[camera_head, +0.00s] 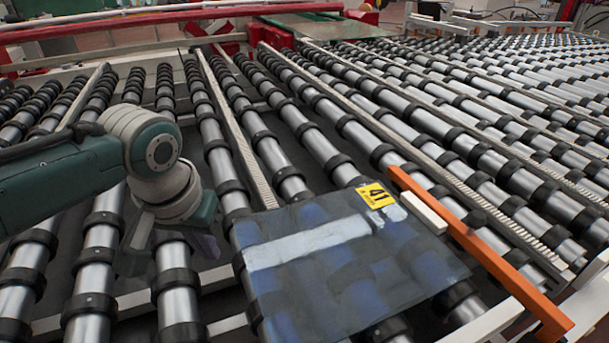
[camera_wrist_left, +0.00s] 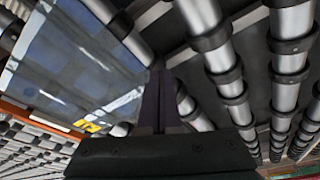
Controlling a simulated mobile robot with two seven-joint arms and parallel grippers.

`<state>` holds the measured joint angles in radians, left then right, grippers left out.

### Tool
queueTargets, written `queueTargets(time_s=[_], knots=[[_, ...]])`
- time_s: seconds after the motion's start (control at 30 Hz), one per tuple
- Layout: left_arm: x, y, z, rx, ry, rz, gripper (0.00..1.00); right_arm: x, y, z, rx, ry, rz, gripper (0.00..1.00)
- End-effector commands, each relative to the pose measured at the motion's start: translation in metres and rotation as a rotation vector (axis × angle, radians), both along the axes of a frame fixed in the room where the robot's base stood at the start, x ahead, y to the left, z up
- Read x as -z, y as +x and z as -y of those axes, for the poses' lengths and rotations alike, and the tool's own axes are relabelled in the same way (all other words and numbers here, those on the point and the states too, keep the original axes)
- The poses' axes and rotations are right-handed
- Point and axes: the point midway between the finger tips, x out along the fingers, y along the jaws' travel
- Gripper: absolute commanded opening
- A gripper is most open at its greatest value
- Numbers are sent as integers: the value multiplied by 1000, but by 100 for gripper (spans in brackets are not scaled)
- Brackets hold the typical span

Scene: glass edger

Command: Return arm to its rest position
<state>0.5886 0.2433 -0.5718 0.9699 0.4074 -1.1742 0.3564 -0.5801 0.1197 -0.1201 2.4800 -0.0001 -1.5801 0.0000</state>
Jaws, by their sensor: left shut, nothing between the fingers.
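My left arm (camera_head: 70,185) reaches in from the left over the roller conveyor. My left gripper (camera_head: 205,243) hangs low above the rollers, just left of the glass sheet (camera_head: 335,280). In the left wrist view the gripper's fingers (camera_wrist_left: 158,98) are together with nothing between them. My right gripper is not seen.
Black-ringed metal rollers (camera_head: 320,145) fill the conveyor, with toothed strips (camera_head: 240,150) between some. An orange bar (camera_head: 475,245) with a white block (camera_head: 423,212) stands along the sheet's right side. A red frame (camera_head: 160,15) crosses the back.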

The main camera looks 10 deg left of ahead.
Motion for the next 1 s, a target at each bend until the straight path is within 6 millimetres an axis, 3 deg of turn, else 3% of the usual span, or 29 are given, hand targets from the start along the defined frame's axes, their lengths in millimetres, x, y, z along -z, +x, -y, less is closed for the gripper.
queueTargets(time_s=[0.13, 0.23, 0.4, 0.5, 0.7, 1.0], knots=[[2, -4, 4, 13, -5, -2, 0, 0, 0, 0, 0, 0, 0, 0], [8, -22, 20, 61, -24, -8, 0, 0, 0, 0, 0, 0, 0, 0], [11, -81, 56, 177, -76, -4, 0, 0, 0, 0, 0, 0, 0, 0], [1, -119, 62, 217, -88, 13, 0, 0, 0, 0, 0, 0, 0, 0], [-29, -179, 47, 226, -62, 45, 0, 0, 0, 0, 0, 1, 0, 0], [-82, -244, 6, 188, 36, 59, 0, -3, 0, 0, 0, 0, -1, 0]])
